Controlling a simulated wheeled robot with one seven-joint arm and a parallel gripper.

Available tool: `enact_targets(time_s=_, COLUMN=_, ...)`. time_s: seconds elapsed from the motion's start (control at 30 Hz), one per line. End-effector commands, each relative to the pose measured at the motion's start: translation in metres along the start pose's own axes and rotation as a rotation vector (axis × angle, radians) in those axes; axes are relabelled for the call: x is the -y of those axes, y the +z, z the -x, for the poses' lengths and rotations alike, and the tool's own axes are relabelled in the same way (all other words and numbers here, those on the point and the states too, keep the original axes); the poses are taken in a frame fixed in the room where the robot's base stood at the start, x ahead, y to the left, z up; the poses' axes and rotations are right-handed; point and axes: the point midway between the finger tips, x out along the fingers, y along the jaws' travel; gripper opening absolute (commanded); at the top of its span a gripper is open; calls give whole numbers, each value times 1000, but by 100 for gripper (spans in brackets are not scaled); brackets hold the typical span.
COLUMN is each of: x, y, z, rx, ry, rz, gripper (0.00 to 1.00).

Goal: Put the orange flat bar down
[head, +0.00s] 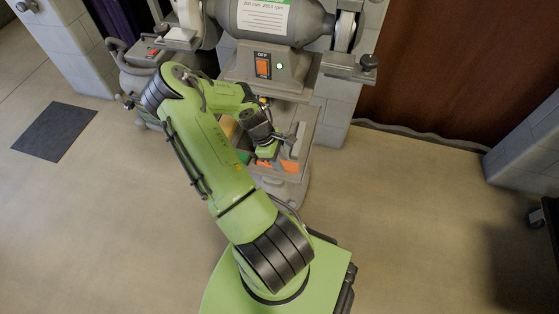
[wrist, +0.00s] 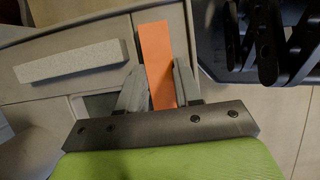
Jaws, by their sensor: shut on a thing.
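The orange flat bar (wrist: 155,50) stands out between the two grey fingers of my gripper (wrist: 159,80) in the wrist view. The gripper is shut on it, and the bar's far end reaches beyond the fingertips. Beneath and beyond it is a grey tray-like surface (wrist: 35,100); I cannot tell whether the bar touches it. In the head view my gripper (head: 283,150) is low at the grinder's pedestal, with orange (head: 290,166) showing beside it. My arm hides part of that area.
A black slotted object (wrist: 265,40) is at right. The bench grinder (head: 275,20) overhangs the pedestal. A grey vacuum (head: 145,72) stands left.

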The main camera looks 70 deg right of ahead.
Motion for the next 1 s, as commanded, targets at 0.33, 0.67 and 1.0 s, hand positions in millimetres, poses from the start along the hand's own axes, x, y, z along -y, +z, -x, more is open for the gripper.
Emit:
enact_targets(time_s=0.33, x=0, y=-1, z=-2, rx=1, ry=0, rz=0, gripper=44)
enact_targets(time_s=0.67, x=-1, y=1, z=22, rx=-2, ry=3, rz=1, gripper=44)
enact_targets(time_s=1.0, x=-1, y=1, z=108, rx=-2, ry=3, rz=2, gripper=44)
